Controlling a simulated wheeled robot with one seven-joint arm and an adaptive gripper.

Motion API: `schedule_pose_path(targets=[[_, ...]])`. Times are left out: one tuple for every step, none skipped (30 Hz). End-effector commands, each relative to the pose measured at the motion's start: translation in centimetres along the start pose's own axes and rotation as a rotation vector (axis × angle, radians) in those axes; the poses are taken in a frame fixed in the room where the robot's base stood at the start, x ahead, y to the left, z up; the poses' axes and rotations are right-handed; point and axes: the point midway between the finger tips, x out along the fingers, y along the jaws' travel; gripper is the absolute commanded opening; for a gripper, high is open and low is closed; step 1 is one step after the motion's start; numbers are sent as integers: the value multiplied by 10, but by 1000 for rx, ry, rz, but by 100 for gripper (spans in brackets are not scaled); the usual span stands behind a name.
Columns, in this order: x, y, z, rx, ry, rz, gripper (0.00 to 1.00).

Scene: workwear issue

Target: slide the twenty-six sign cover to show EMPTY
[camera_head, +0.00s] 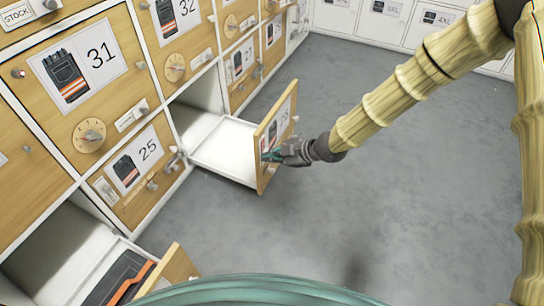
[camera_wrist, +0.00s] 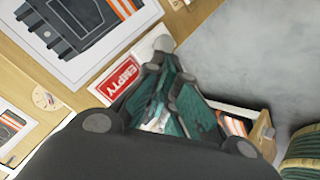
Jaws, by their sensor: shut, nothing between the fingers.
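The drawer front (camera_head: 265,180) stands pulled out from the wooden cabinet, and the white drawer (camera_head: 228,150) behind it looks empty. Its number card is seen at a steep angle and is hard to read. My gripper (camera_head: 274,155) is at the outer face of this front, low down, with its fingers shut and empty. In the wrist view the red EMPTY sign (camera_wrist: 118,76) is exposed, with a white cover piece (camera_wrist: 150,47) at its upper right end. My gripper (camera_wrist: 163,65) lies beside the sign, tips close to the cover; contact is unclear.
A lower drawer (camera_head: 172,268) stands open at the bottom left, holding a dark garment with orange stripes (camera_head: 120,280). The closed door 25 (camera_head: 108,193) is left of the open drawer. Grey floor (camera_head: 370,210) is clear to the right. White lockers (camera_head: 375,25) line the back.

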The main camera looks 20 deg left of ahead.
Motion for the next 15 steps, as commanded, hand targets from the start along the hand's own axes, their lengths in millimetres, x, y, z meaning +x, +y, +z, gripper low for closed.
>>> schedule_pose_path(targets=[[-4, 2, -5, -1, 0, -1, 0], [-6, 3, -7, -1, 0, -1, 0], [-9, 3, -10, -1, 0, -2, 0], [-12, 4, -12, -1, 0, -2, 0], [-14, 4, -15, -2, 1, -2, 0], [-17, 5, -18, -2, 1, -3, 0], [-19, 5, -22, -3, 2, -4, 0], [-21, 6, -24, -3, 3, -4, 0], [-24, 6, -28, -4, 3, -4, 0], [-26, 7, -30, -4, 3, -4, 0], [-32, 8, -29, -3, 2, -3, 0], [-40, 8, -28, -3, 1, -2, 0], [-47, 8, -28, -2, 1, -2, 0], [-53, 8, -28, -1, 1, -1, 0], [-60, 8, -28, -1, 1, 0, 0]])
